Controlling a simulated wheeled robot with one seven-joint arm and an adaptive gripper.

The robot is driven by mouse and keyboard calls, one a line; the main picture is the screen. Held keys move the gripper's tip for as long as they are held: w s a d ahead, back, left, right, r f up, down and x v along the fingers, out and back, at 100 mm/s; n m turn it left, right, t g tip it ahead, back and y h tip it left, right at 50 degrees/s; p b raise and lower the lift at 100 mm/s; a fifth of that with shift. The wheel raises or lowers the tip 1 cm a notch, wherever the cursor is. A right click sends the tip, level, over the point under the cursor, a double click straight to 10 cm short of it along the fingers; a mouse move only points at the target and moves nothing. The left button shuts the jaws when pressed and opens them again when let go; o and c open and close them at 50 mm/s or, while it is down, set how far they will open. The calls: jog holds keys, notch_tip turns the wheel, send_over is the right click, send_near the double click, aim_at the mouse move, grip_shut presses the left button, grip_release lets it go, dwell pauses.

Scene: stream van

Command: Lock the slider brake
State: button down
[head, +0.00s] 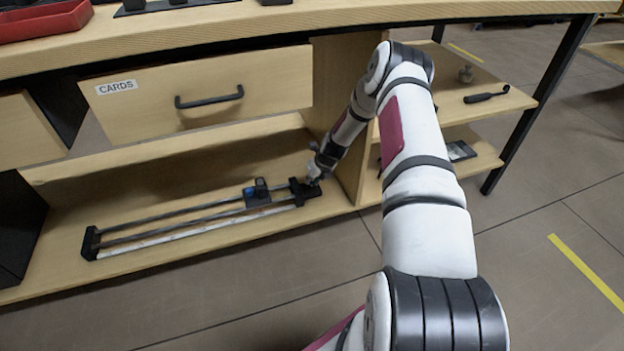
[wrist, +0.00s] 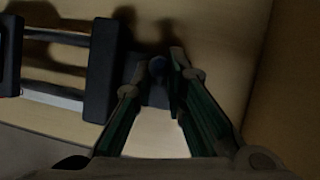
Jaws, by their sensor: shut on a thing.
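The camera slider (head: 195,222) lies on the low shelf, with two rails between dark end blocks. Its carriage (head: 258,193) with a blue part sits near the right end. The right end block (head: 303,191) also shows in the wrist view (wrist: 101,70). My gripper (head: 314,174) is at that end, reaching down and left. In the wrist view my gripper (wrist: 160,82) is shut on a small dark bluish knob (wrist: 157,66) beside the end block, apparently the brake. The knob's lower part is dark, and its lock position cannot be told.
The low shelf (head: 60,270) runs under a drawer (head: 205,88) marked CARDS. An upright wooden panel (head: 346,150) stands just right of my gripper. Side shelves (head: 455,85) hold a dark tool (head: 486,95). The floor in front is clear.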

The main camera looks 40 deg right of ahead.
aim_at(315, 192)
jog(key=t, duration=0.1)
jog(key=s+t, duration=0.1)
jog(key=t+h+b, duration=0.1)
jog(key=t, duration=0.1)
jog(key=shift+s+a+f, duration=0.15)
jog(key=shift+s+a, duration=0.05)
jog(key=shift+s, duration=0.1)
jog(key=shift+s+a+f+n+t+h, duration=0.1)
jog(key=shift+s+n+t+h, duration=0.15)
jog(key=shift+t, duration=0.8)
jog(key=shift+s+a+f+n+t+h, duration=0.15)
jog(key=shift+s+t, duration=0.15)
jog(key=shift+t, duration=1.05)
jog(key=c, duration=1.8)
grip_release()
jog(key=shift+s, duration=0.1)
jog(key=v, duration=1.2)
jog(key=shift+f, duration=0.1)
